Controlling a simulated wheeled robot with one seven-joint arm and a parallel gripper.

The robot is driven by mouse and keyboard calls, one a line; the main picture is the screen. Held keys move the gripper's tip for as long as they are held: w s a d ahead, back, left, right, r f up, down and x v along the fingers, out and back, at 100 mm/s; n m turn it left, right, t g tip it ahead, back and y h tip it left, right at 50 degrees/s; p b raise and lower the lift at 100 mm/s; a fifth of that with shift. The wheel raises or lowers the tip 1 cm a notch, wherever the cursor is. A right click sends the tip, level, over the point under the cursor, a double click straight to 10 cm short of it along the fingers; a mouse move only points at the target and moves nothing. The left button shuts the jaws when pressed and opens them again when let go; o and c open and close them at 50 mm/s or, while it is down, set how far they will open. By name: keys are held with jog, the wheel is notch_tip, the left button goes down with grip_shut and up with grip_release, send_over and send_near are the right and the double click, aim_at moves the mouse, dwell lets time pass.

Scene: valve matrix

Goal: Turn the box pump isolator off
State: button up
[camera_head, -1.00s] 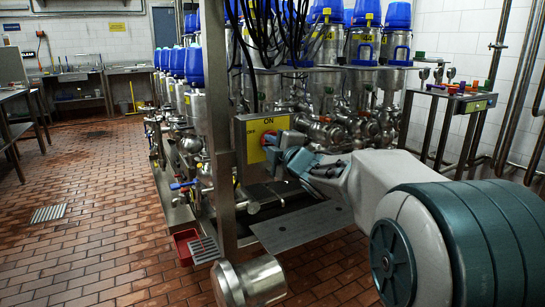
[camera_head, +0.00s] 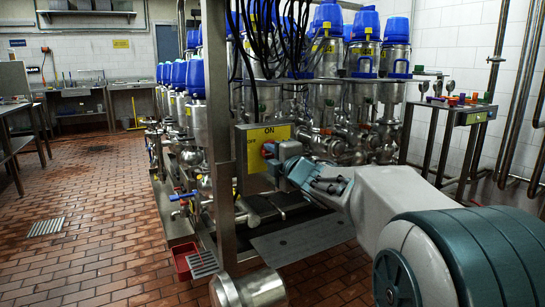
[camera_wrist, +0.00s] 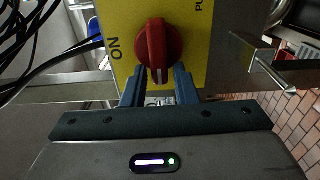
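The isolator is a yellow plate (camera_head: 251,161) on a grey box, marked ON along its top edge in the head view. Its red knob (camera_head: 268,149) is partly hidden there by my gripper. In the wrist view the red knob (camera_wrist: 158,50) stands on the yellow plate (camera_wrist: 193,60). Its raised bar runs up and down the picture, with a pale mark at the lower end. ON reads sideways to its left. My gripper (camera_wrist: 159,76) is open, with one blue-grey finger on each side of the bar's lower end. I cannot tell whether they touch it.
A steel post (camera_head: 217,120) stands left of the box, and black cables (camera_head: 262,40) hang above. Blue-capped steel valves (camera_head: 328,60) crowd behind. A red tub (camera_head: 186,261) is on the floor at lower left. Tiled floor (camera_head: 100,245) is open on the left.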

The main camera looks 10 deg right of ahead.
jog(key=shift+o, duration=0.6)
jog(key=p+v, duration=0.2)
jog(key=v, duration=1.1)
jog(key=shift+s+p, duration=0.35)
jog(key=shift+d, duration=0.15)
